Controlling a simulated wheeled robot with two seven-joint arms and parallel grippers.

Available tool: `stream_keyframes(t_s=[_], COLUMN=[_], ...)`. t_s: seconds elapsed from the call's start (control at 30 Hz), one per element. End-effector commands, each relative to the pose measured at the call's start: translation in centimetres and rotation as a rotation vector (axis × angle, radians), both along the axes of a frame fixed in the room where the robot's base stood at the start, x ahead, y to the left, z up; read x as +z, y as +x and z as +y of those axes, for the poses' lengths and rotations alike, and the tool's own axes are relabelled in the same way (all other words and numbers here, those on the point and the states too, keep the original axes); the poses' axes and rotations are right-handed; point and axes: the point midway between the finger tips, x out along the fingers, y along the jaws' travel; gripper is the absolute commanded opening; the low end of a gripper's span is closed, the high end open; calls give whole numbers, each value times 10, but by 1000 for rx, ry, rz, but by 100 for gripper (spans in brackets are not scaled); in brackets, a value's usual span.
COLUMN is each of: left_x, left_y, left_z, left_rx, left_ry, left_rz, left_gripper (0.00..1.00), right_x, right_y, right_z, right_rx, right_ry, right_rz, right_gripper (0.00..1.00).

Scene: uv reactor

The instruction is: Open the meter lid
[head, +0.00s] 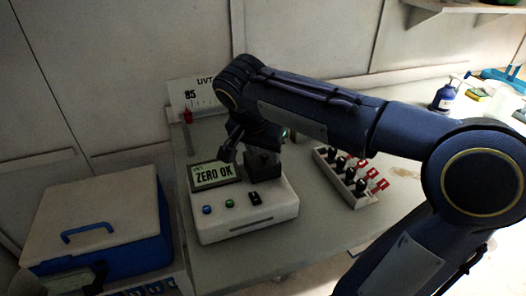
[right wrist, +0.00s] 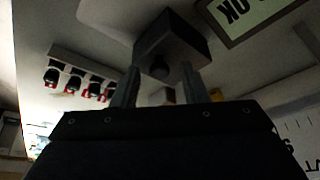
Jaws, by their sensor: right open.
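The meter (head: 246,216) is a white box with a lit screen (head: 214,174) reading ZERO OK and several small controls on its front. Its lid (head: 263,166) is a dark grey block at the back right of the top, and it looks closed. The lid also shows in the right wrist view (right wrist: 176,38), with a round dark knob (right wrist: 160,67). My right gripper (right wrist: 160,76) is open, and its two fingers appear on either side of the knob; contact cannot be told. In the head view my right wrist partly hides the lid's back.
A white rack (head: 345,180) with several black-capped, red-tagged vials stands right of the meter. A blue box with a white lid (head: 95,215) and blue handle stands at the left. A UVT chart (head: 196,97) stands behind. A blue bottle (head: 443,97) is at the back right.

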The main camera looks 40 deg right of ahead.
Motion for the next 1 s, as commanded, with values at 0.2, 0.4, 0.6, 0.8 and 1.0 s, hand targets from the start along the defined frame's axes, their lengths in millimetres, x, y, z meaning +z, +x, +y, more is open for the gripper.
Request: stream_keyframes(t_s=[0.2, 0.4, 0.6, 0.8, 1.0], left_x=[0, 0, 0, 1, 13], left_y=[0, 0, 0, 0, 0], left_z=[0, 0, 0, 0, 0], left_rx=[0, 0, 0, 0, 0], left_ry=[0, 0, 0, 0, 0], left_rz=[0, 0, 0, 0, 0], left_gripper=[0, 0, 0, 0, 0], right_x=[-2, -2, -1, -1, 4], right_y=[0, 0, 0, 0, 3], right_z=[-1, 0, 0, 0, -1], right_rx=[0, 0, 0, 1, 0], right_ry=[0, 1, 1, 1, 11], right_rz=[0, 0, 0, 1, 30], right_gripper=[40, 21, 0, 0, 0])
